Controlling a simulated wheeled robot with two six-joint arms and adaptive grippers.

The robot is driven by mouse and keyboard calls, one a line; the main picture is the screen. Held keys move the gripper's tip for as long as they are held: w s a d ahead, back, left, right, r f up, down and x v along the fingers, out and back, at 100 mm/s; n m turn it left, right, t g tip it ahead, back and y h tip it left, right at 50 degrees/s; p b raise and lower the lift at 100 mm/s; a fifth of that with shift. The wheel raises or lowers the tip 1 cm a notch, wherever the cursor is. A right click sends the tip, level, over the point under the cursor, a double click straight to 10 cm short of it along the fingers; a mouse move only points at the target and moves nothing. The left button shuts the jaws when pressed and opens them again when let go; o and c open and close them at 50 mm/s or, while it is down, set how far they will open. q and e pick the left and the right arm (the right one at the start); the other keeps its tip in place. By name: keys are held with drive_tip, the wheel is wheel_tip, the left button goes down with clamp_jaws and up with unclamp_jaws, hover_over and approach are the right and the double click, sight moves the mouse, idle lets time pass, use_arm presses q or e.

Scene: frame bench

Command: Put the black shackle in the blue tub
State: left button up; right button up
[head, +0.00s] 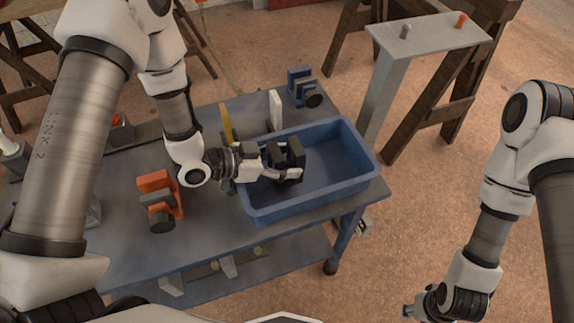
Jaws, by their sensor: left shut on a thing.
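The blue tub (345,190) stands at the right end of the bench, open at the top. My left gripper (282,166) reaches over the tub's left part and is shut on the black shackle (294,152). The shackle is within the tub's outline; I cannot tell whether it touches the tub floor. The gripper's fingers hide part of the shackle. My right gripper (412,311) hangs low at the bottom right, away from the bench. Its jaws are too small and turned away to read.
An orange shackle (158,183) stands on the bench (205,237) left of the tub. A blue shackle (300,80), a white upright block (275,110) and a yellow upright piece (227,122) are behind the tub. A grey post with a flat top (432,36) stands beyond the bench.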

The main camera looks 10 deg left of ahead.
use_arm(q)
drive_tip(key=shift+f, duration=1.15)
drive_tip(key=o, duration=1.8)
drive_tip(key=shift+s+f, duration=0.1)
drive_tip(key=shift+f, duration=0.05)
drive_tip(key=shift+c, duration=0.2)
drive_tip(key=shift+r, duration=0.2)
drive_tip(key=shift+s+a, duration=0.1)
drive_tip(key=shift+a, duration=0.2)
drive_tip(key=v, duration=1.1)
